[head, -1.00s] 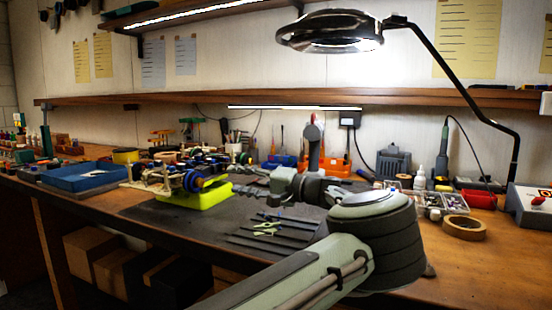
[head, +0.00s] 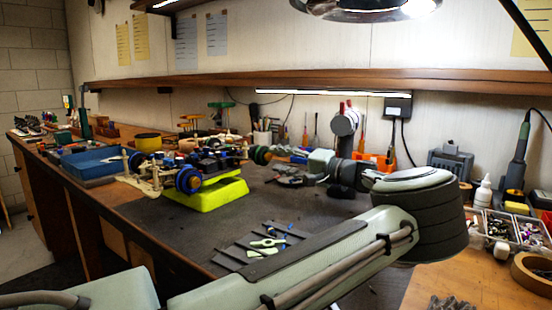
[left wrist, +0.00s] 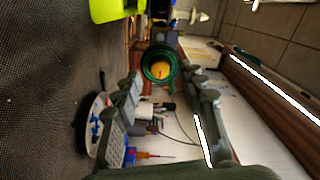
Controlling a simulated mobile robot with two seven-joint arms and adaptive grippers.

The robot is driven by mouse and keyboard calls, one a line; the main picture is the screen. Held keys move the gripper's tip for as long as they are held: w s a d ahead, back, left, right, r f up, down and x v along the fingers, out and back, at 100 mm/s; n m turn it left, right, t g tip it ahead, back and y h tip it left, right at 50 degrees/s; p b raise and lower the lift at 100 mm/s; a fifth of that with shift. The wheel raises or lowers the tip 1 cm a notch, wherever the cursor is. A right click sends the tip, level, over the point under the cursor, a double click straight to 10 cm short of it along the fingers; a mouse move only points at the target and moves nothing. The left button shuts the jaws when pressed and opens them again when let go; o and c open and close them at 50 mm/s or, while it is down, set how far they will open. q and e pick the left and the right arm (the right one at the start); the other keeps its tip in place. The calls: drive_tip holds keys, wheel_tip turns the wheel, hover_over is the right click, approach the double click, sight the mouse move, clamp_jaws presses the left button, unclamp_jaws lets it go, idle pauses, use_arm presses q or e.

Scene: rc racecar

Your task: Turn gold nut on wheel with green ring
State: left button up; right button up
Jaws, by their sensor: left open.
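The wheel with the green ring (left wrist: 160,63) faces my left wrist camera, with a gold nut (left wrist: 159,70) at its centre. In the head view this wheel (head: 262,155) is small, at the right end of the car. The car (head: 207,163) sits on a yellow-green stand (head: 206,193). My left gripper (head: 284,175) is open and empty, just right of the car. In the wrist view its fingers flank the line to the wheel, apart from the nut. A dark grey piece at the head view's bottom edge may be my right gripper (head: 452,303); its jaws are unclear.
A blue tray (head: 92,162) lies left of the car. Tools (head: 265,243) lie on the dark mat in front. Parts boxes (head: 512,230) and a tape roll (head: 535,272) are at the right. A lamp (head: 365,8) hangs overhead.

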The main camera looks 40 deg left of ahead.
use_arm(q)
drive_tip(key=shift+a, duration=1.05)
clamp_jaws()
drive_tip(key=shift+n, duration=0.4)
drive_tip(key=n, duration=0.3)
drive_tip(key=shift+n, duration=0.3)
drive_tip(key=n, duration=0.4)
drive_tip(key=shift+n, duration=0.3)
drive_tip(key=n, duration=0.4)
drive_tip(key=shift+n, duration=0.3)
drive_tip(key=shift+s+n, duration=0.1)
drive_tip(key=shift+n, duration=2.1)
